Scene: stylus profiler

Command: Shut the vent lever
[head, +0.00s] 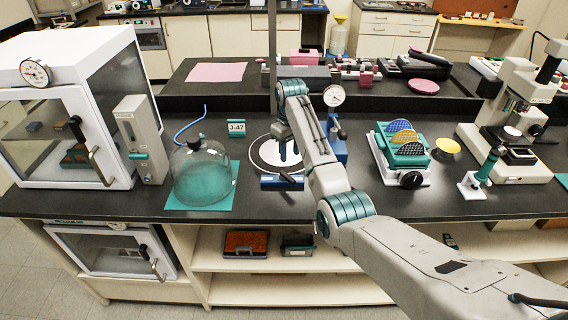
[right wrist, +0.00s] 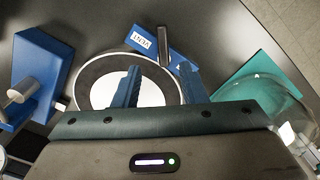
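The vent block (right wrist: 181,60) is blue with a white VENT label, beside the round plate (right wrist: 92,84) of the profiler. Its dark vent lever (right wrist: 164,46) stands out from the block in the right wrist view. In the head view the gripper (head: 288,150) points down above the plate. My left gripper is not in view.
A glass bell jar (head: 203,175) on a teal mat (head: 228,198) stands left of the plate. A blue stand (head: 340,150) with a dial gauge (head: 333,96) stands close to its right. A rack of coloured discs (head: 405,160) is farther right. A white cabinet (head: 70,110) fills the left.

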